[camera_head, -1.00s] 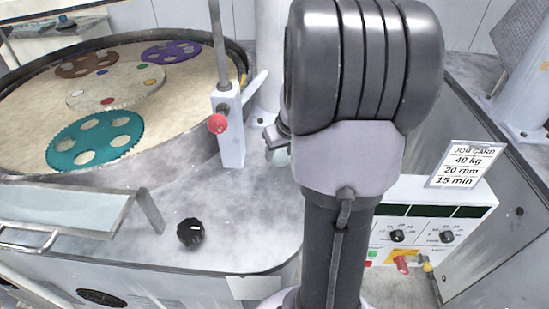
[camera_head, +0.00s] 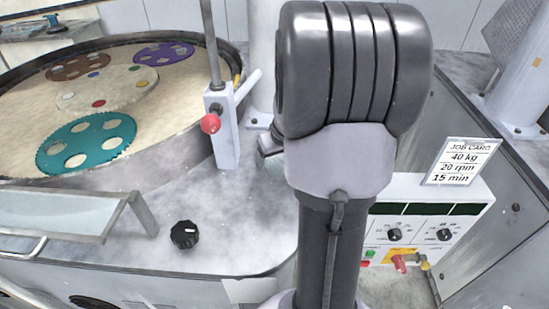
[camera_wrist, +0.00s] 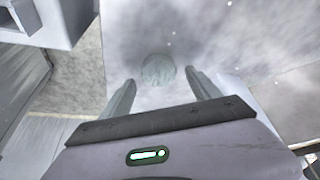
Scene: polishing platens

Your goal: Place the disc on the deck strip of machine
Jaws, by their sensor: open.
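The disc (camera_wrist: 158,70) is a round grey-green piece, seen flat in the wrist view just beyond and between my fingertips. It appears to lie on the mottled grey deck strip (camera_wrist: 205,40); exact contact is hard to tell. My gripper (camera_wrist: 160,82) is open, one finger on each side of the disc's near edge, with a gap to both. In the head view the deck (camera_head: 240,215) runs in front of the round platen of the machine (camera_head: 110,100). My arm hides the disc and most of my gripper there.
A post with a red knob (camera_head: 210,124) stands at the deck beside the platen. A black knob (camera_head: 184,234) sits on the front deck. Teal (camera_head: 90,142), brown and purple carrier rings lie on the platen. A control panel (camera_head: 430,222) with a job card (camera_head: 462,162) is at right.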

